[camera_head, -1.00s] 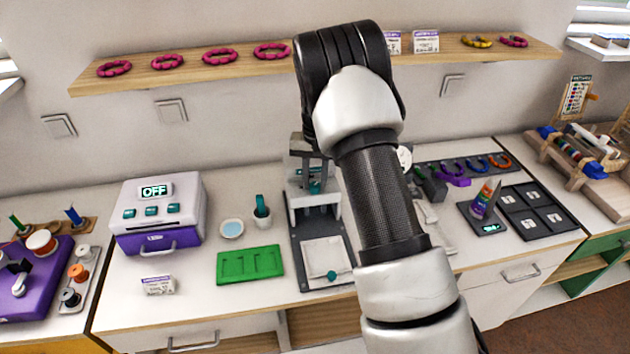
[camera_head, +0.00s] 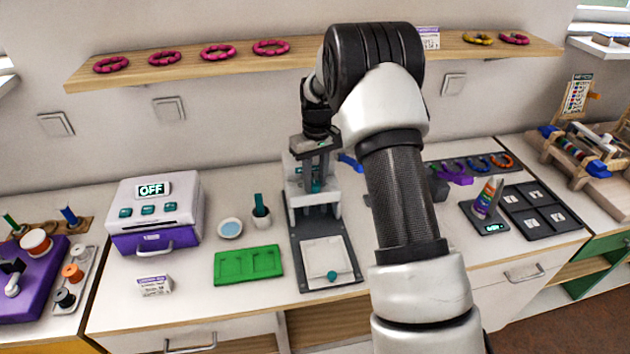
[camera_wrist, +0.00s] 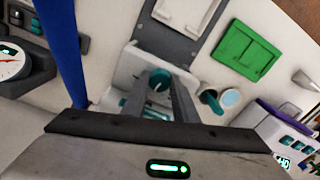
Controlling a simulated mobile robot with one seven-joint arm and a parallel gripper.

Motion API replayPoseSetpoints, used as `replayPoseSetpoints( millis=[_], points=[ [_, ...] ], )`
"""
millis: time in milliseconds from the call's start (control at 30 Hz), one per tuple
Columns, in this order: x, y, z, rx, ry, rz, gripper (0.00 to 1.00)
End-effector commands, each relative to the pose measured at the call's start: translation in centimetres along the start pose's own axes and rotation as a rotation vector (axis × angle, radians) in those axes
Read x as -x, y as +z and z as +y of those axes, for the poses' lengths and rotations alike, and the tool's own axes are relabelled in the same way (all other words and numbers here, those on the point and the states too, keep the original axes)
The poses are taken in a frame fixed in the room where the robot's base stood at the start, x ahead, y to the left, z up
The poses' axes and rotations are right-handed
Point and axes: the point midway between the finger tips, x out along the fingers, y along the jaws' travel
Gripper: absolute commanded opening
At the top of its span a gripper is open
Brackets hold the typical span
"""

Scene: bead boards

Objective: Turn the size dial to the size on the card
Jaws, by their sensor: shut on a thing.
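A grey and white press (camera_head: 328,208) stands in the middle of the counter. A teal round dial (camera_wrist: 160,79) shows on the press in the wrist view. My gripper (camera_wrist: 165,88) points down at the press, its fingertips on either side of the teal dial and shut on it. In the head view my gripper (camera_head: 316,168) is at the upper part of the press, and the fingertips are hard to make out. A small white card (camera_head: 155,287) with a purple band lies at the counter's front left; its print is too small to read.
A green tray (camera_head: 248,266), a blue-filled dish (camera_head: 230,228) and a white-purple box reading OFF (camera_head: 155,213) stand left of the press. A blue strip (camera_wrist: 62,50) rises close beside my gripper. A wooden shelf (camera_head: 190,70) with rings runs above.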

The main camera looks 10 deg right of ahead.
Motion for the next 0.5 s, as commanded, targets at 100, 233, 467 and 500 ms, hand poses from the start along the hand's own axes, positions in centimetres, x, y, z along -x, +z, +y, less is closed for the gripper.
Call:
replayPoseSetpoints(
  millis=[100,233,467,500],
  points=[
    [0.02,-0.04,0.04,0.064,0.0,0.0,0.04],
    [0.05,-0.07,0.03,0.114,0.0,-0.001,0.04],
    [0.08,-0.07,0.07,0.158,0.001,-0.002,0.04],
    [0.08,-0.07,0.08,0.161,0.001,-0.002,0.04]
  ],
)
